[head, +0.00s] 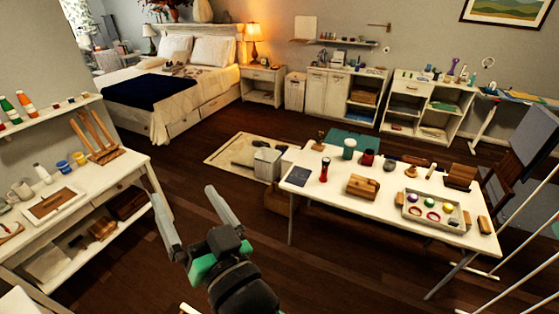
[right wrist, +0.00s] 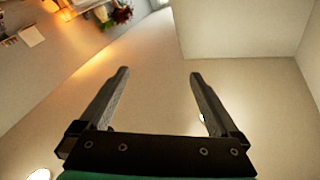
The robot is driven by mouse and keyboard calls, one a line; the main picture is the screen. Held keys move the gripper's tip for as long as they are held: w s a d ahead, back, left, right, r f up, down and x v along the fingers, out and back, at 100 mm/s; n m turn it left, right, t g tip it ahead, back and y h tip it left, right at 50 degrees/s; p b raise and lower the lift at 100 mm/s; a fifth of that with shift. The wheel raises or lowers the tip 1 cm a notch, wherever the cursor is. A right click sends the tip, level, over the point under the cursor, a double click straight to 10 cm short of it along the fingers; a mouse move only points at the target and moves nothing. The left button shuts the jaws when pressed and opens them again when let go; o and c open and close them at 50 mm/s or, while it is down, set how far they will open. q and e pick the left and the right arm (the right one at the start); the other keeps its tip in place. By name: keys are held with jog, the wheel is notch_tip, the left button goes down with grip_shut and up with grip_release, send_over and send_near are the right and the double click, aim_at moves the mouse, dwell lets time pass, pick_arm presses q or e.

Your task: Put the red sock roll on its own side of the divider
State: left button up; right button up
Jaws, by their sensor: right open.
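I cannot make out a red sock roll or a divider in either view. The bed (head: 150,95) stands at the back left, and small dark items (head: 180,70) lie on it near the pillows, too small to tell apart. My right gripper (head: 183,196) is open and empty in the head view, raised over the dark wooden floor and far from the bed. My left gripper is not in view.
A white table (head: 340,205) on the right holds jars, wooden blocks and a tray (head: 405,216) with coloured balls. A white workbench (head: 100,190) stands at the left. Bare floor (head: 180,160) lies between them, with a pale rug (head: 225,152) toward the bed.

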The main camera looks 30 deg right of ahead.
jog(key=s+d+r+n+t, duration=0.1)
jog(key=s+d+r, duration=0.3)
jog(key=r, duration=0.4)
jog(key=s+d+r+n+t, duration=0.2)
jog(key=s+d+r+t, duration=0.2)
jog(key=r, duration=0.3)
jog(key=s+d+r+n+t, duration=0.1)
jog(key=s+d+r+t, duration=0.1)
jog(key=s+d+r, duration=0.2)
notch_tip(320, 180, up, 5)
jog(key=s, duration=0.2)
jog(key=shift+s+d+f+n+t+y, duration=0.2)
jog(key=shift+s+n+t+y, duration=0.1)
jog(key=shift+t, duration=0.1)
notch_tip(320, 180, up, 8)
jog(key=p, duration=0.8)
